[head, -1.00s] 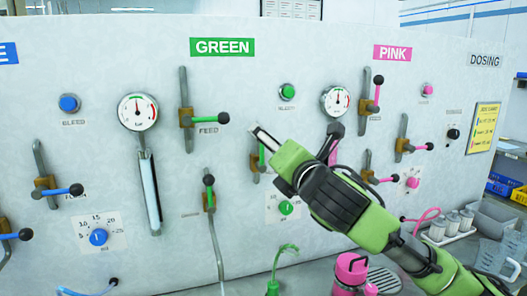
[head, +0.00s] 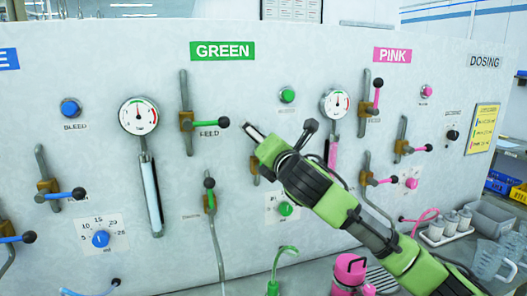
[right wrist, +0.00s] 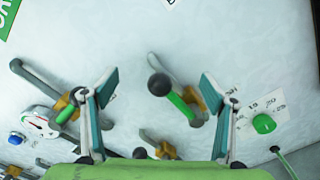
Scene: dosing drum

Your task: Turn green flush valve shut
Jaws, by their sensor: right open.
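The green flush valve shows in the right wrist view as a green lever with a black knob (right wrist: 178,100) on a brass body. Its lever lies roughly along its grey pipe. In the head view only its brass body (head: 255,170) shows beside my right arm, which hides the lever. My right gripper (head: 251,131) is open in front of the panel, up by the valve. In the right wrist view its two fingers (right wrist: 160,79) stand apart on either side of the black knob, with no visible contact. My left gripper is not in view.
The green feed valve (head: 188,121) is left of my right gripper, its lever pointing right. The green drain-side valve (head: 209,196) is lower left. A gauge (head: 336,102) and pink valves are right. A green dose knob (head: 285,209) sits below. A pink bottle (head: 350,272) stands in front.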

